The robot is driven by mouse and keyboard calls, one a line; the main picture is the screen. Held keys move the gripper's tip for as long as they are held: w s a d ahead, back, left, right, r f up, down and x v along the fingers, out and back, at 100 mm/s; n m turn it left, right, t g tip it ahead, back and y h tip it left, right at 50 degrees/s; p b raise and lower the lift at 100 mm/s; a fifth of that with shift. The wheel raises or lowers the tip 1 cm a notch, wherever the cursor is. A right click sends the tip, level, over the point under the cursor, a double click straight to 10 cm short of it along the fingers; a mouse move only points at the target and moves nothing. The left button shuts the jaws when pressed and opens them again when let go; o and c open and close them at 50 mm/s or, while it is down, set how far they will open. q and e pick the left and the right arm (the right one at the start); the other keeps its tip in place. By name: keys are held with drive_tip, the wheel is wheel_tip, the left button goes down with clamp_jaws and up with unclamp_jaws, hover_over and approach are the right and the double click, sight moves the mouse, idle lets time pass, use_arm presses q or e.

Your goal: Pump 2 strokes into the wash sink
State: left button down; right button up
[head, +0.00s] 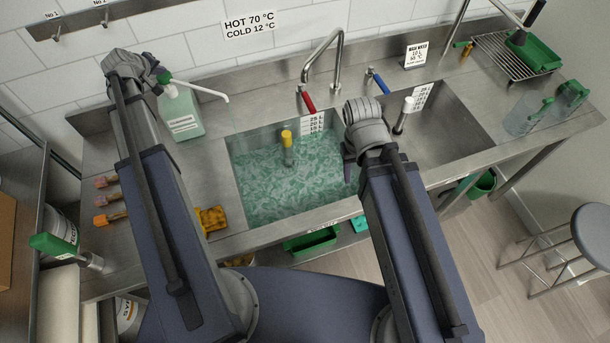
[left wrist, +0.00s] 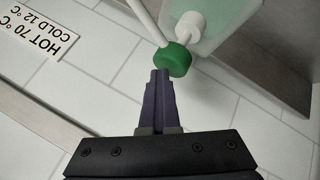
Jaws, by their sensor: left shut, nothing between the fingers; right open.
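The pump bottle (head: 182,118) is pale green with a label and stands on the counter behind and left of the filled sink. Its green pump head (head: 164,78) carries a long white spout that points right, toward the left sink basin (head: 245,205). That basin holds greenish, swirled water. My left gripper (head: 158,77) is shut and empty at the pump head. In the left wrist view its fingertips (left wrist: 161,72) meet or nearly meet the green head (left wrist: 173,60); contact cannot be told. My right gripper (head: 348,162) is over the basin's right edge, its fingers partly hidden.
A yellow-topped standpipe (head: 287,146) stands in the left basin. The right basin (head: 450,125) looks empty, with a white-topped standpipe (head: 404,115). A faucet (head: 338,55) with red and blue levers rises behind. Brushes (head: 108,200) lie at left; a wire rack (head: 495,55) stands at right.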

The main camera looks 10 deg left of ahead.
sight(163, 77)
idle(0.4)
use_arm(q)
drive_tip(key=shift+r+p, duration=0.35)
drive_tip(key=shift+p, duration=0.1)
wheel_tip(163, 77, up, 6)
drive_tip(key=p, duration=0.6)
drive_tip(key=shift+r, duration=0.1)
idle(0.7)
